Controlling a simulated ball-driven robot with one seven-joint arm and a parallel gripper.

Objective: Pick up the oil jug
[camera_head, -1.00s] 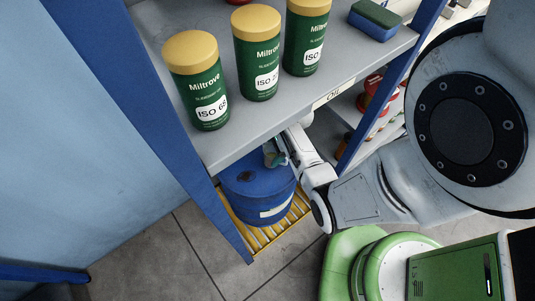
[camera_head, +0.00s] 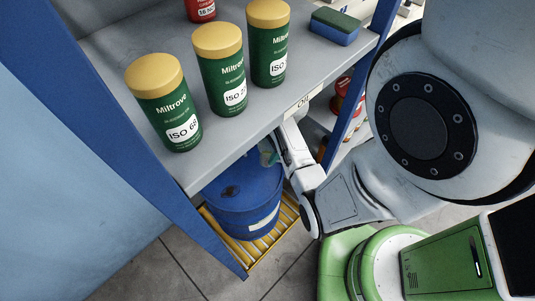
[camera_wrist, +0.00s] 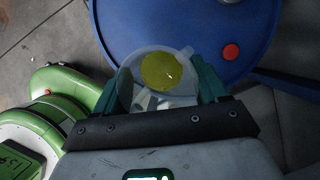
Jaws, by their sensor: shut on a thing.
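The oil jug (camera_wrist: 150,60) is a pale translucent vessel with a round mouth and a spout at its right. Yellow oil (camera_wrist: 166,72) shows inside it in the wrist view. My gripper (camera_wrist: 160,84) is shut on the jug, with one teal finger on each side of it. The jug is over or beside the top of a blue drum (camera_wrist: 178,30); I cannot tell whether it touches the drum. In the head view my gripper (camera_head: 268,153) is beneath the grey shelf at the drum's right side, and the shelf edge and my arm hide most of the jug.
The grey shelf (camera_head: 230,132) overhangs the drum and carries several green cans (camera_head: 167,105) and a sponge (camera_head: 335,27). A blue post (camera_head: 350,110) stands to the right of my gripper. The drum stands on a yellow grate (camera_head: 268,240). A red cap (camera_wrist: 230,52) sits on the drum top.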

